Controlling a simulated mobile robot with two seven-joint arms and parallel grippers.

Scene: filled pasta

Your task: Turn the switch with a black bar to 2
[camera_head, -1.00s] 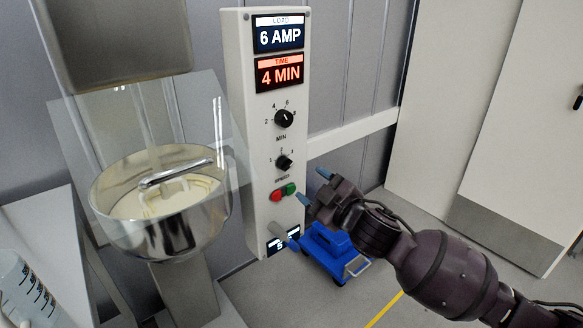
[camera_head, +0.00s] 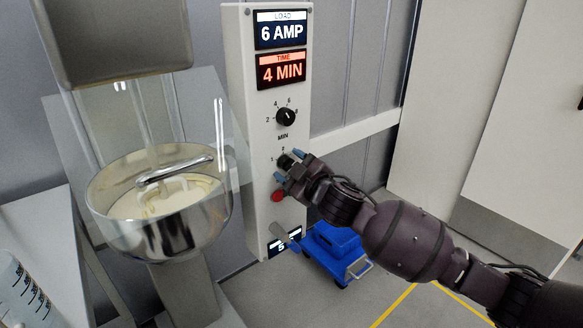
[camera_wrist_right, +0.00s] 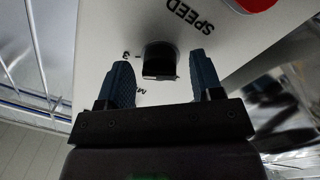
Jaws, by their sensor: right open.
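The black SPEED switch (camera_head: 284,160) sits on the light grey control panel (camera_head: 262,215), below the MIN dial. In the right wrist view the same switch (camera_wrist_right: 160,58) shows as a dark knob with a raised bar, near a printed 3. My right gripper (camera_head: 290,166) is at the switch, with its blue fingertips apart. In the wrist view its two fingers (camera_wrist_right: 160,72) stand open on either side of the knob, with gaps showing between them and it. The setting of the bar cannot be read clearly. My left gripper is out of view.
The MIN dial (camera_head: 286,117) is just above, and a red button (camera_head: 278,195) just below the gripper. Displays read 6 AMP and 4 MIN. A steel mixing bowl (camera_head: 180,235) behind a clear guard stands left. A blue cart (camera_head: 332,245) is on the floor below.

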